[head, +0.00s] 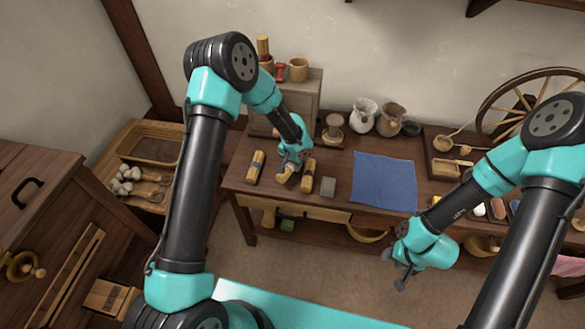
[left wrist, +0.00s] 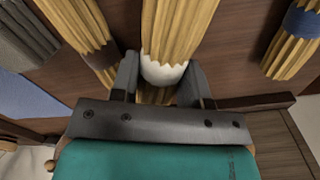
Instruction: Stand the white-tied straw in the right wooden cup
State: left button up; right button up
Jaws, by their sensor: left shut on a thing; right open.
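The white-tied straw (left wrist: 163,72) is a yellow bundle with a white band, held between the fingers of my left gripper (left wrist: 158,85) in the left wrist view. In the head view my left gripper (head: 287,172) is low over the table, with the straw's end (head: 283,179) showing below it. I cannot tell whether the straw touches the tabletop. The right wooden cup (head: 299,70) stands on the raised box at the back and looks empty. The left wooden cup (head: 267,65) holds an upright bundle. My right gripper (head: 401,274) is open and empty, in front of the table.
A blue-tied bundle (left wrist: 298,30) and a dark-tied bundle (left wrist: 88,40) lie on either side of the held straw. A red object (head: 280,73) stands between the cups. A grey block (head: 328,187) and a blue cloth (head: 385,182) lie to the right. Jars (head: 364,116) stand behind.

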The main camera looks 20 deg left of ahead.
aim_at(292, 168)
pick_arm(q)
jog(key=shift+f, duration=1.5)
jog(key=shift+f, duration=0.15)
jog(key=o, duration=0.6)
notch_tip(292, 168, up, 12)
jog(key=shift+r, duration=0.15)
